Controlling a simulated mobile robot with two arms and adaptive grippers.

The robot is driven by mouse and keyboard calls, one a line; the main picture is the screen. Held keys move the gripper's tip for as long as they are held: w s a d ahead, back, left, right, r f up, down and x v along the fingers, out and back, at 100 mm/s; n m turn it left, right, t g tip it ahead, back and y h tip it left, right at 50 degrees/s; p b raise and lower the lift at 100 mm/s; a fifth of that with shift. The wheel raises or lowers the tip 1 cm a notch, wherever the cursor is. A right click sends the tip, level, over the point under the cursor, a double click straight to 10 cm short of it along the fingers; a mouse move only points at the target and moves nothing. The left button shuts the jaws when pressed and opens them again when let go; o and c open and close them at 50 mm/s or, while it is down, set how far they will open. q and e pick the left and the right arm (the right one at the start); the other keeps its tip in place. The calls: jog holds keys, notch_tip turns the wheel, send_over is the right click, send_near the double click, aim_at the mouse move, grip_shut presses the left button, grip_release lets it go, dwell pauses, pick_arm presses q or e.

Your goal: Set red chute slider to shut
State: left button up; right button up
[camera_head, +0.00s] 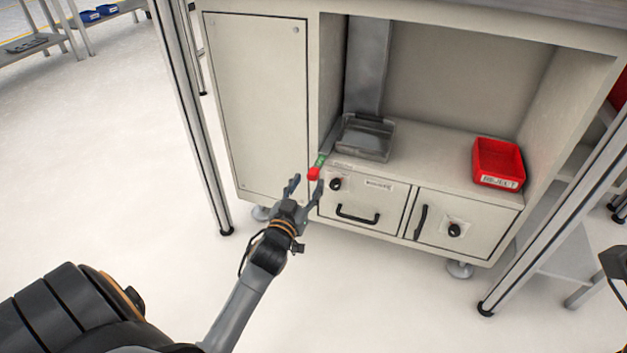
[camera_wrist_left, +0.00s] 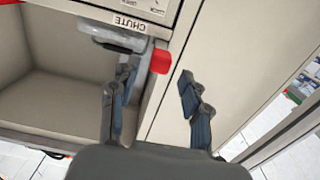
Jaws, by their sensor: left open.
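The red slider knob (camera_head: 313,173) sits at the front left edge of the cabinet's open bay, at the near end of a short green strip (camera_head: 320,160). In the left wrist view the red knob (camera_wrist_left: 160,61) is between the lines of my two fingers, closer to the left finger. My left gripper (camera_head: 305,184) is open and empty, its fingertips close to the knob; I cannot tell whether they touch it. In the wrist view the gripper (camera_wrist_left: 158,76) shows both fingers apart. A "CHUTE" label (camera_wrist_left: 130,23) is beside the slider.
A grey chute (camera_head: 368,65) comes down to a metal tray (camera_head: 365,138) in the bay. A red "REJECT" bin (camera_head: 498,162) stands at its right. Below are a drawer (camera_head: 360,200) and a door (camera_head: 465,225) with handles and black knobs. Metal posts (camera_head: 190,120) flank the cabinet.

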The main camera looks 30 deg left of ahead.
aim_at(311, 178)
pick_arm(q)
jog(key=b+x, duration=0.1)
jog(key=x, duration=0.4)
jog(key=shift+b, duration=0.3)
grip_shut()
